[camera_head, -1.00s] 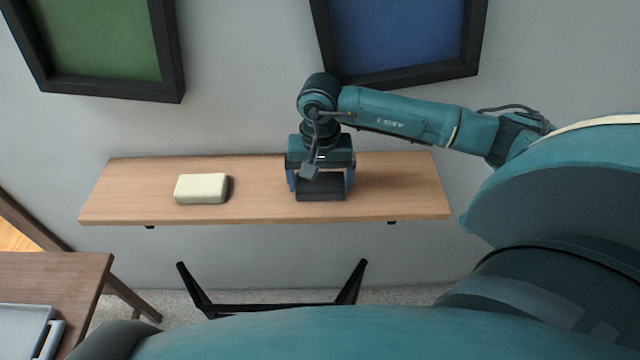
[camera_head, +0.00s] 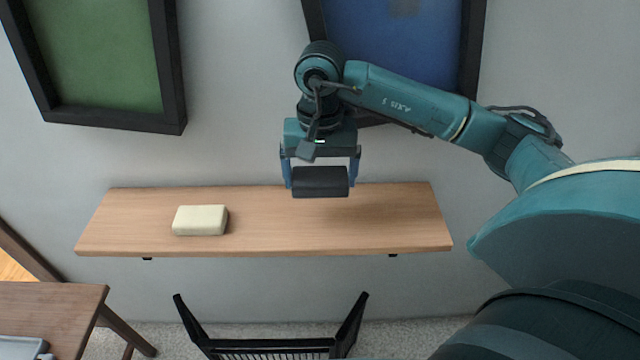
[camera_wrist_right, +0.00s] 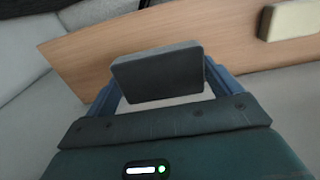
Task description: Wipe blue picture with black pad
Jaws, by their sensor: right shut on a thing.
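The black pad (camera_head: 320,182) is held between the blue fingers of my right gripper (camera_head: 320,176), above the wooden shelf. The pad also shows in the right wrist view (camera_wrist_right: 158,75), between the fingers, with the shelf behind it. The blue picture (camera_head: 385,40) hangs on the wall in a black frame, above and to the right of the gripper. A greyish patch (camera_head: 405,7) shows on its blue surface at the top edge of the view. My right arm covers the picture's lower part. My left gripper is not in view.
A cream block (camera_head: 200,220) lies on the left part of the wooden shelf (camera_head: 270,235); it also shows in the wrist view (camera_wrist_right: 290,20). A green picture (camera_head: 95,50) hangs at left.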

